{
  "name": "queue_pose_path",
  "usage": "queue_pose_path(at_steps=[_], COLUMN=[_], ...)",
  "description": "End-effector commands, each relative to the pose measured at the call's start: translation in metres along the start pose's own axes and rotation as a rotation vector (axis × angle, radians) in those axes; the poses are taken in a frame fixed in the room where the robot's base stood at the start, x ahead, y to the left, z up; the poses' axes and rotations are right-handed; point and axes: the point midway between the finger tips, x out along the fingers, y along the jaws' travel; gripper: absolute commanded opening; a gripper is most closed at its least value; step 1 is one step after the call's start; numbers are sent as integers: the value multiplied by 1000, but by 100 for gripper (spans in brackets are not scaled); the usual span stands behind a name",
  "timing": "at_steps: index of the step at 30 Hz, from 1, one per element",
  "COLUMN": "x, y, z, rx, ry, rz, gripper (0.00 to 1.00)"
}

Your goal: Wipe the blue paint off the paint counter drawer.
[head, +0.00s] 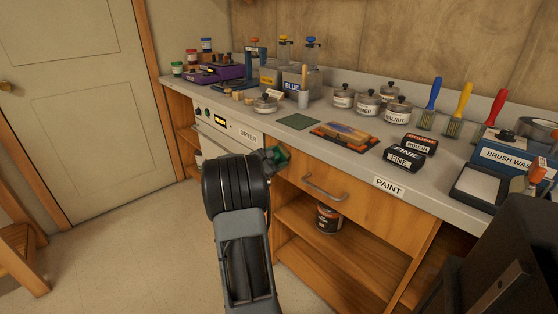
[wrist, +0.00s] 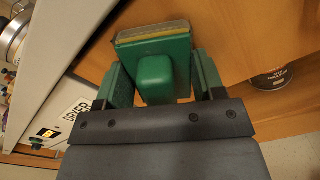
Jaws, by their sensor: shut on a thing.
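My gripper (head: 277,157) is at the left end of the paint counter drawer (head: 305,172), below the counter edge. In the wrist view its green fingers (wrist: 160,80) are shut on the knob of a green block (wrist: 152,48) with a tan layer on its far side. The block faces the drawer's wooden front; I cannot tell whether it touches it. The drawer looks shut, with a metal bar handle (head: 325,188). I see no blue paint on the visible wood; the part behind my gripper and the block is hidden.
A paint can (head: 328,219) stands on the open shelf below the drawer. The counter (head: 349,161) above carries a brush tray, sanding blocks (head: 404,158), jars and brushes. A white appliance (head: 217,133) sits left of the drawer.

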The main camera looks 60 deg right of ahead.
Motion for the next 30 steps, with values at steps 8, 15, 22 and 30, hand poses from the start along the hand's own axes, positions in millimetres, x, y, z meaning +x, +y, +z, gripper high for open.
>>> queue_pose_path(at_steps=[8,15,22,30], x=[-1,-2,-3,-7], y=[18,30,33,33], z=[-10,-17,-19,-19], rx=[0,1,1,1], ry=[0,-1,0,0], rz=[2,0,1,1], gripper=[30,30,30,30])
